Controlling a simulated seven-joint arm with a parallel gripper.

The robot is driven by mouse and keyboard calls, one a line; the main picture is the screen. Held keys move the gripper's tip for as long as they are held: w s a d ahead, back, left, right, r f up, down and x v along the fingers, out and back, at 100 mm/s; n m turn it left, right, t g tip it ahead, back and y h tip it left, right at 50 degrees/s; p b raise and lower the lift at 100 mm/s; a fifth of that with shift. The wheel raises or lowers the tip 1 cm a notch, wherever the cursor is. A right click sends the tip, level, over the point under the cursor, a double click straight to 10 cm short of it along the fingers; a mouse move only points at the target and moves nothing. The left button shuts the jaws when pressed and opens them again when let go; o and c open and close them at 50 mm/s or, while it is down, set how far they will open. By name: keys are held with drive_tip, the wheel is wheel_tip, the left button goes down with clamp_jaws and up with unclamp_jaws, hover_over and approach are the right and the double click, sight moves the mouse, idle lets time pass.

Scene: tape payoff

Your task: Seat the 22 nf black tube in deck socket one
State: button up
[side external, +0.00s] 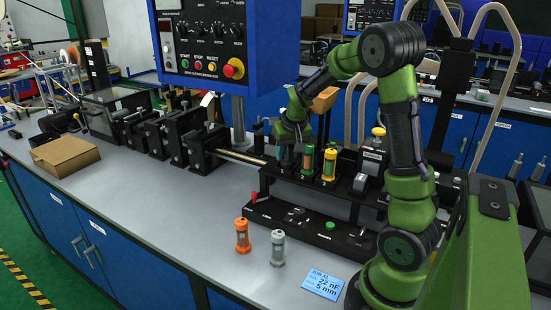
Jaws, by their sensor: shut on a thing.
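My gripper (287,158) is at the left end of the upper black deck (345,189), pointing down. It is shut on a dark piece that appears to be the black tube, mostly hidden by the fingers; its label cannot be read. I cannot tell whether its lower end is inside a socket or just above the deck. A yellow tube with a green middle (328,164) stands upright to the right of that.
An orange tube (242,235) and a grey tube (278,248) stand on the bench in front. A low black panel (300,222) has a red lever (254,197) and green button (330,226). A blue job card (323,284) reads 22 nF, 5 mm.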

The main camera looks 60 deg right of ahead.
drive_tip(key=shift+f, duration=0.35)
idle(0.3)
drive_tip(key=shift+r, duration=0.2)
drive_tip(key=shift+r, duration=0.65)
drive_tip(key=shift+f, duration=0.65)
idle(1.1)
drive_tip(key=shift+r, duration=0.6)
drive_tip(key=shift+r, duration=0.1)
drive_tip(key=shift+f, duration=0.85)
idle(0.5)
drive_tip(key=o, duration=0.8)
